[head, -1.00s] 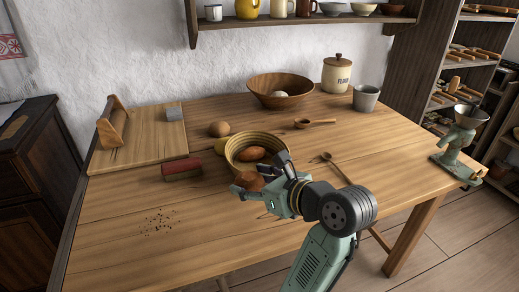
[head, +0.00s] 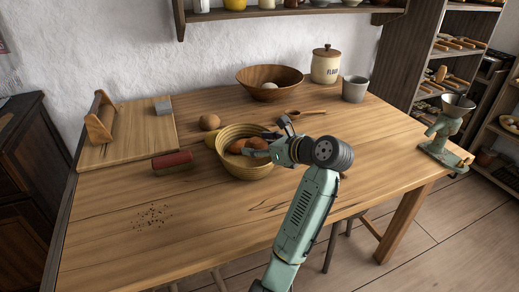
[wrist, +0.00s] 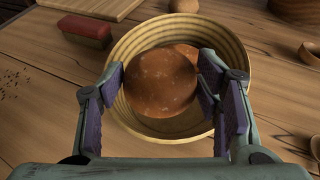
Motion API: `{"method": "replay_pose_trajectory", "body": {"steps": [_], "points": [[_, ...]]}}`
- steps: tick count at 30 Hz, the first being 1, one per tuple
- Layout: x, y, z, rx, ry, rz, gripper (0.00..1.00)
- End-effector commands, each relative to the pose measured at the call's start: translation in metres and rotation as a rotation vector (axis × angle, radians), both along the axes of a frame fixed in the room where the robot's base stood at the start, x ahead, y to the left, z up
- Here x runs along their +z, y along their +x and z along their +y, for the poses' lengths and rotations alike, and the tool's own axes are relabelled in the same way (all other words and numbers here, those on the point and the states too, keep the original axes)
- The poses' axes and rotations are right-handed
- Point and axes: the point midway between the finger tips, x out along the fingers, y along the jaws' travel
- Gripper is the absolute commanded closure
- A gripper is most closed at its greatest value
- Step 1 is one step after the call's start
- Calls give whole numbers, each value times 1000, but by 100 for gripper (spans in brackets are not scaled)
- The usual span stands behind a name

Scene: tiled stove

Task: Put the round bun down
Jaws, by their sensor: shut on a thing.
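The round bun (wrist: 160,84) is brown and speckled. It sits between the purple-padded fingers of my gripper (wrist: 162,95), which is shut on it, over the coiled straw basket (wrist: 223,38). In the head view, the bun (head: 257,143) is at the fingertips of my gripper (head: 267,143), at the mouth of the basket (head: 247,171). A brown roll (head: 238,146) lies in the basket and is partly hidden behind the bun in the wrist view. I cannot tell whether the bun touches the roll or the basket.
A red-topped brush (head: 172,161) and another round item (head: 209,122) lie near the basket. A wooden bowl (head: 270,84), flour jar (head: 326,65) and grey cup (head: 354,90) stand behind. A board (head: 128,138) is at left. The front of the table is mostly clear, with crumbs (head: 152,216).

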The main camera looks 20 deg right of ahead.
Motion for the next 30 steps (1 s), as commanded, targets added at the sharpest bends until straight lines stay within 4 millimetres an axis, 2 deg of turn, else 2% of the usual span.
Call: {"method": "replay_pose_trajectory", "body": {"steps": [4, 26, 27, 30], "points": [[-17, 0, 0, 1, 1, 1, 70], [-29, 0, 1, 0, 0, -2, 70], [-29, 0, 0, 0, 0, -1, 40], [-29, 0, 0, 0, 0, -1, 33]]}}
